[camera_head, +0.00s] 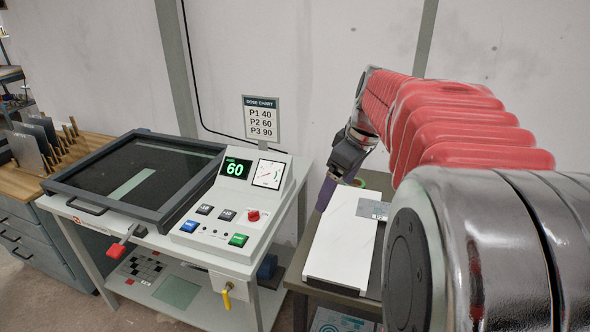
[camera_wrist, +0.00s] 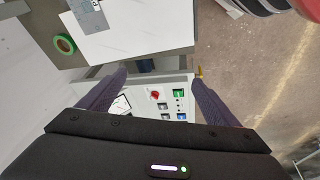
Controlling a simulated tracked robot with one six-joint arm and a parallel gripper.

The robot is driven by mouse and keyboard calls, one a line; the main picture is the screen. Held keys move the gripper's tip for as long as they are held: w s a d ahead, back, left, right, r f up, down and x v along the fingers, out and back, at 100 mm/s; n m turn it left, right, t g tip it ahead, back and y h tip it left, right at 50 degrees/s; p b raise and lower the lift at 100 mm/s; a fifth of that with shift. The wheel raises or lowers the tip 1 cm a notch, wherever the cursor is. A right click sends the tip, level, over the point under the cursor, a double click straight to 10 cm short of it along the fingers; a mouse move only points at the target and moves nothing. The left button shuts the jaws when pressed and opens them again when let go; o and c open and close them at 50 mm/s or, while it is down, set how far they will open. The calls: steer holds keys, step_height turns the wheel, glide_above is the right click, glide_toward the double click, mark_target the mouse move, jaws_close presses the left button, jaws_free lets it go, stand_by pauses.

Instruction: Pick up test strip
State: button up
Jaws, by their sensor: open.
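A pale green strip (camera_head: 133,184), which may be the test strip, lies inside the dark-framed unit (camera_head: 62,190) on the left in the head view. A small grey card with printing (camera_head: 373,209) lies on the white board (camera_head: 338,252) on the right; the card also shows in the wrist view (camera_wrist: 88,15). I cannot tell for sure which is the test strip. My gripper (camera_head: 324,198) hangs at the left edge of the white board in the head view. In the wrist view my gripper (camera_wrist: 158,77) has its purple fingers wide apart with nothing between them.
The control panel (camera_head: 226,213) with a display reading 60 and coloured buttons stands between the framed unit and the right table. A dose chart sign (camera_head: 261,119) rises behind it. A green tape roll (camera_wrist: 64,45) lies near the white board. Plates (camera_head: 27,150) stand in a rack far left.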

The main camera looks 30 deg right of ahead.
steer(key=s+d+f+n, duration=0.2)
steer(key=s+d, duration=0.1)
steer(key=d, duration=1.1)
steer(key=s+d+f+n+y, duration=0.1)
steer(key=s+d+f+n, duration=0.1)
steer(key=d, duration=1.2)
steer(key=shift+s+d+f+t, duration=0.3)
steer(key=shift+s+f+t, duration=0.1)
steer(key=shift+f, duration=0.4)
steer(key=shift+f, duration=0.1)
glide_toward(378, 210)
steer(key=shift+s+d+f, duration=0.3)
steer(key=shift+s+d, duration=0.35)
steer(key=shift+s, duration=0.05)
steer(key=shift+s+d+f, duration=0.3)
steer(key=shift+s+d, duration=0.35)
steer(key=shift+s, duration=0.05)
steer(key=shift+s+d+f, duration=0.3)
steer(key=shift+s+d, duration=0.3)
steer(key=shift+s, duration=0.15)
steer(key=shift+x, duration=2.6)
steer(key=shift+w+r, duration=0.1)
steer(key=shift+w, duration=0.05)
steer(key=shift+c, duration=0.3)
